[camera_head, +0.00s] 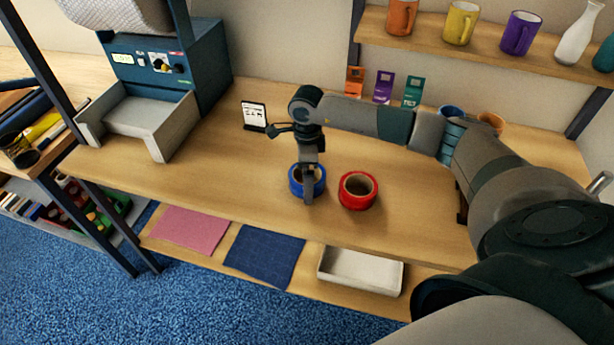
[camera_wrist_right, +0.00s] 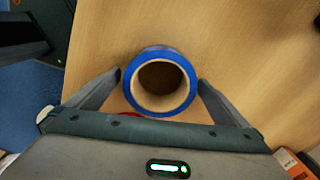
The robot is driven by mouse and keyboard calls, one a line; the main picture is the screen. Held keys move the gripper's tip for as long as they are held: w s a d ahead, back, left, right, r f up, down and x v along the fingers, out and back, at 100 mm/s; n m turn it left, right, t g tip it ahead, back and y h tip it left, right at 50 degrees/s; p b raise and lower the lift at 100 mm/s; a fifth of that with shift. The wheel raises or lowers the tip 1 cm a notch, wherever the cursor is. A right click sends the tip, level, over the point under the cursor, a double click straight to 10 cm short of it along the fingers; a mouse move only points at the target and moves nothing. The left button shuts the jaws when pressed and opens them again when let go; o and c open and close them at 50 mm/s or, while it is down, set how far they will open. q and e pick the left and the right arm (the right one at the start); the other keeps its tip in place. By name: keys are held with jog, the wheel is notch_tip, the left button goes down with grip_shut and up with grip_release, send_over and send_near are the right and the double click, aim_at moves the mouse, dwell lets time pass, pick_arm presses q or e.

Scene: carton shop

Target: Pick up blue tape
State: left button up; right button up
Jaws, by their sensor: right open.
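A roll of blue tape (camera_head: 296,181) lies flat on the wooden table, with its hollow brown core facing up. My right gripper (camera_head: 308,190) is over it, reaching in from the right and partly hiding it in the head view. In the right wrist view the blue tape (camera_wrist_right: 160,50) sits between the two fingers of my right gripper (camera_wrist_right: 160,84), which are open, one on each side. A small gap shows at each finger. My left gripper is not in view.
A red tape roll (camera_head: 357,190) stands just right of the blue one. A small framed card (camera_head: 254,115) is behind left. A blue machine with a grey tray (camera_head: 140,115) stands at the left. A shelf with mugs (camera_head: 480,48) is at the back. Table front is clear.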

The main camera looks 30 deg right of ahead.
jog(key=shift+c, duration=0.6)
jog(key=c, duration=1.1)
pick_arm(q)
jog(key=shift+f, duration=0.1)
pick_arm(e)
jog(key=shift+o, duration=0.2)
jog(key=shift+w+r+b, duration=0.1)
jog(key=shift+r+b, duration=0.65)
jog(key=shift+r, duration=0.1)
jog(key=shift+d+r+b, duration=0.2)
jog(key=shift+r+b, duration=0.2)
jog(key=shift+r, duration=0.2)
jog(key=shift+d+r+b, duration=0.15)
jog(key=shift+r+b, duration=0.2)
jog(key=shift+r, duration=0.25)
pick_arm(q)
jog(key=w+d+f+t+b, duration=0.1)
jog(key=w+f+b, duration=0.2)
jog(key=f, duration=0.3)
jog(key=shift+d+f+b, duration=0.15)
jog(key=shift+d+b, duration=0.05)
jog(key=shift+b, duration=0.45)
pick_arm(e)
jog(key=s+d+r, duration=0.6)
jog(key=d+r, duration=0.1)
jog(key=d, duration=0.2)
jog(key=shift+s, duration=0.35)
jog(key=shift+a, duration=0.1)
